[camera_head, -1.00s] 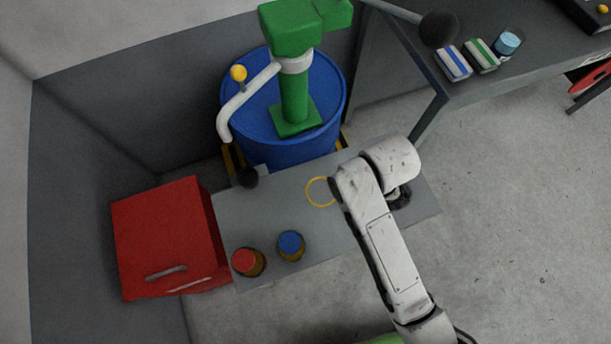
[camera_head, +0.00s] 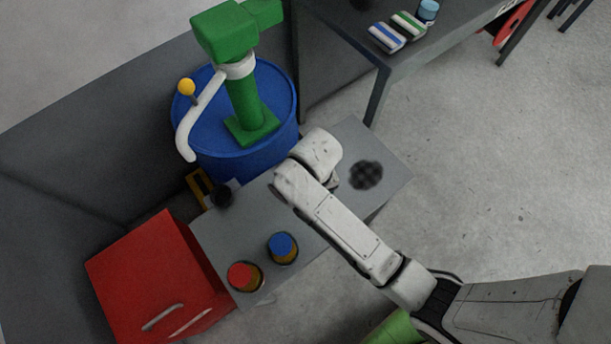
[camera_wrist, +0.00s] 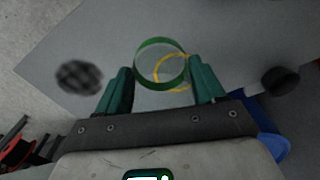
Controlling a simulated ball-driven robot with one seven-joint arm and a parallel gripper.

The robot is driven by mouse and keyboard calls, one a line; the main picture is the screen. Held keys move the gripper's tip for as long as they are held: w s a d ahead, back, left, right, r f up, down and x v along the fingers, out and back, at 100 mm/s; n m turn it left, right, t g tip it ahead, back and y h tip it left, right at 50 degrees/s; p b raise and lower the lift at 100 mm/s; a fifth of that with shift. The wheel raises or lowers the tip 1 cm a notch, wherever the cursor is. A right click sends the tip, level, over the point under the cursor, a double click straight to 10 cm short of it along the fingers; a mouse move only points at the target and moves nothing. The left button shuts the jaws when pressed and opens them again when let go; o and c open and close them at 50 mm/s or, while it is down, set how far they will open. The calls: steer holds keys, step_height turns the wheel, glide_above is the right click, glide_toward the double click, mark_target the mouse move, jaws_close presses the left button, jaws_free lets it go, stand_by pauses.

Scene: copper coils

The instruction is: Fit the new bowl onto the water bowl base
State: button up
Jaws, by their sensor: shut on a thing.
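In the wrist view my gripper (camera_wrist: 163,78) is shut on the new bowl (camera_wrist: 155,43), a clear, round, green-rimmed piece held between its two green fingers. Through and beside the bowl a yellow ring (camera_wrist: 187,88) shows on the grey table, below the gripper and slightly right. A short dark round piece (camera_wrist: 280,81) stands to the right; it also shows at the table's left back edge in the head view (camera_head: 222,194). I cannot tell whether it is the water bowl base. In the head view my arm hides the gripper, bowl and ring.
A dark checkered round patch (camera_head: 366,175) lies on the grey table (camera_head: 352,136). Red-capped (camera_head: 244,276) and blue-capped (camera_head: 282,248) jars stand near the front left. A blue drum (camera_head: 275,85) with a green pump (camera_head: 243,100) stands behind; a red cabinet (camera_head: 150,275) is left.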

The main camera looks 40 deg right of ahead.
steer(key=w+f, duration=0.3)
steer(key=shift+d+f, duration=0.1)
steer(key=shift+f, duration=0.1)
steer(key=shift+w+f+b, duration=0.1)
steer(key=shift+f+b, duration=0.25)
steer(key=shift+f, duration=1.4)
steer(key=shift+f, duration=0.1)
steer(key=o, duration=1.2)
step_height(320, 180, up, 12)
steer(key=shift+r+p, duration=0.15)
steer(key=shift+p, duration=0.5)
steer(key=s+d+n, duration=0.1)
steer(key=s+d, duration=0.3)
steer(key=s, duration=0.4)
steer(key=s+d+n+t, duration=0.1)
steer(key=s+d, duration=0.3)
steer(key=s, duration=0.4)
steer(key=shift+s+r+n, duration=0.15)
steer(key=shift+r+n, duration=0.15)
steer(key=shift+n, duration=0.3)
